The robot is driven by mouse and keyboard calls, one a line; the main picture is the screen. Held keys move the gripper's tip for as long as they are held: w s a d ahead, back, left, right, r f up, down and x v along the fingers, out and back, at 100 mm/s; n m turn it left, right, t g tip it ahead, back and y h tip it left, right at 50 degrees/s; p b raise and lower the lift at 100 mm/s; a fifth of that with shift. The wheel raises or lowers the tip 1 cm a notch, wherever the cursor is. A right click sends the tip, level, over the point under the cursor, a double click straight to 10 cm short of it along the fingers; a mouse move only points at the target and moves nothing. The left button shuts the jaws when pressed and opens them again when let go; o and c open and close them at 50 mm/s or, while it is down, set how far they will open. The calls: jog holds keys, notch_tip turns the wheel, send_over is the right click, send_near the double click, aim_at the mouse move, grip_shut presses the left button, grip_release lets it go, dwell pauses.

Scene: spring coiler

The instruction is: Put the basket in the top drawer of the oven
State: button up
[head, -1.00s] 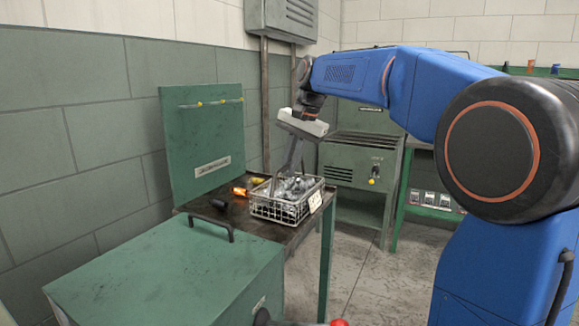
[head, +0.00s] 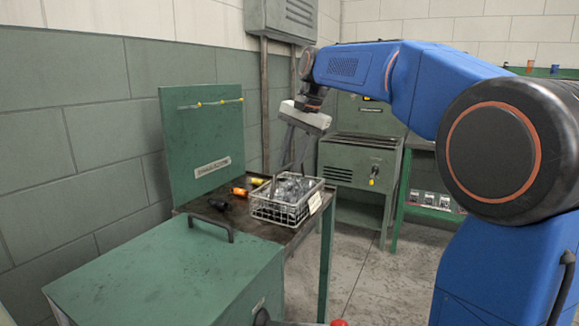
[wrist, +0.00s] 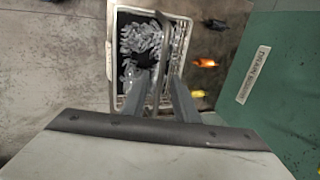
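The basket (head: 288,213) is a white wire basket with grey metal pieces inside and a pale tag on its right side. It stands on the dark bench top. It also shows in the wrist view (wrist: 111,60), below the fingers. My gripper (head: 291,168) points down over the basket, with its two fingers apart. In the wrist view my gripper (wrist: 160,78) has a thin bar of the basket showing between the fingers; contact cannot be told. A green vented cabinet (head: 345,160) with a knob stands behind, possibly the oven. No open drawer shows on it.
A black, an orange and a yellow-handled tool (head: 257,181) lie left of the basket. A green upright panel (head: 200,140) stands behind them. A green box (head: 170,275) with a black handle is in front. Grey floor (head: 375,280) is clear at right.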

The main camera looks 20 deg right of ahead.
jog(key=v, duration=0.9)
jog(key=shift+r, duration=0.35)
jog(key=s+d+f+n+t+h, duration=0.2)
jog(key=s+f+n, duration=0.6)
jog(key=s+f, duration=2.4)
jog(key=shift+s+d+f+n+h, duration=0.3)
jog(key=shift+s+d+f+n, duration=0.1)
jog(key=shift+f, duration=0.4)
jog(key=shift+o, duration=0.5)
jog(key=shift+s+f, duration=0.2)
jog(key=shift+f, duration=0.2)
jog(key=w+a+r+n+g, duration=0.1)
jog(key=w+a+r+n, duration=0.2)
jog(key=w+r+n, duration=1.45)
jog(key=w+a+r+n, duration=0.4)
jog(key=w+r+n, duration=0.8)
jog(key=r, duration=1)
jog(key=m, duration=0.2)
send_over(289, 186)
jog(key=s, duration=0.2)
jog(key=shift+h, duration=0.3)
jog(key=f, duration=1.7)
jog(key=shift+w+a, duration=0.2)
jog(key=shift+w, duration=0.05)
jog(key=shift+r, duration=0.1)
